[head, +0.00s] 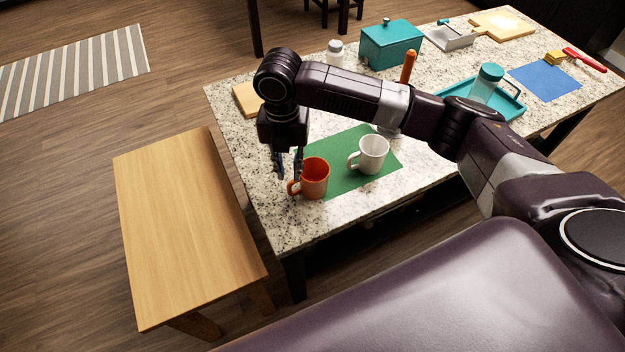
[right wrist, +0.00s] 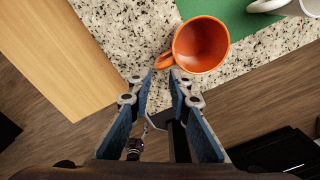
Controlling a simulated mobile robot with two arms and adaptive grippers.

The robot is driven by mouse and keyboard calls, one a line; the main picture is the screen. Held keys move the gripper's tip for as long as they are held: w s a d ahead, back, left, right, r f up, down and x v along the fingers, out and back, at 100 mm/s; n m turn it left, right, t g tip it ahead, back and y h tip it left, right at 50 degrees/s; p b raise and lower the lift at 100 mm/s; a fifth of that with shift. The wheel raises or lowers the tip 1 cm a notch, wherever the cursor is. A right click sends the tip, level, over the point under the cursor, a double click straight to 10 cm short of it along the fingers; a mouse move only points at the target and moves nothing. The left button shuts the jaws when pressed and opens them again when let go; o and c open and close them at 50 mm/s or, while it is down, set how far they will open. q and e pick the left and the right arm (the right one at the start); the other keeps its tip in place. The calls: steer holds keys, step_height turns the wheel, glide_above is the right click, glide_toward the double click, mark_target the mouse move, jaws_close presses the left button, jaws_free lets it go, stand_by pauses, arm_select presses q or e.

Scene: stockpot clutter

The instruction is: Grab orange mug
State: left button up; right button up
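The orange mug (head: 315,178) stands upright near the table's front edge, at the left end of a green mat (head: 352,188). In the right wrist view the orange mug (right wrist: 203,46) shows its open mouth, with its handle pointing toward my fingers. My right gripper (head: 286,178) hangs down at the mug's left, by its handle. In the right wrist view my right gripper (right wrist: 163,75) is open, and the handle's end is at the gap between the fingertips. I cannot tell whether either finger touches it. My left gripper is not in view.
A white mug (head: 374,155) stands on the mat, right of the orange mug. A wooden bench (head: 185,225) is left of the granite table (head: 300,230). A teal box (head: 391,46), a teal tray (head: 511,106) and a blue mat (head: 545,82) lie farther back.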

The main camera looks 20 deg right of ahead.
mark_target(289, 184)
step_height(289, 184, down, 7)
steer(key=shift+w+a+f+p, duration=0.1)
steer(key=shift+p, duration=0.7)
steer(key=shift+c, duration=0.3)
jaws_close()
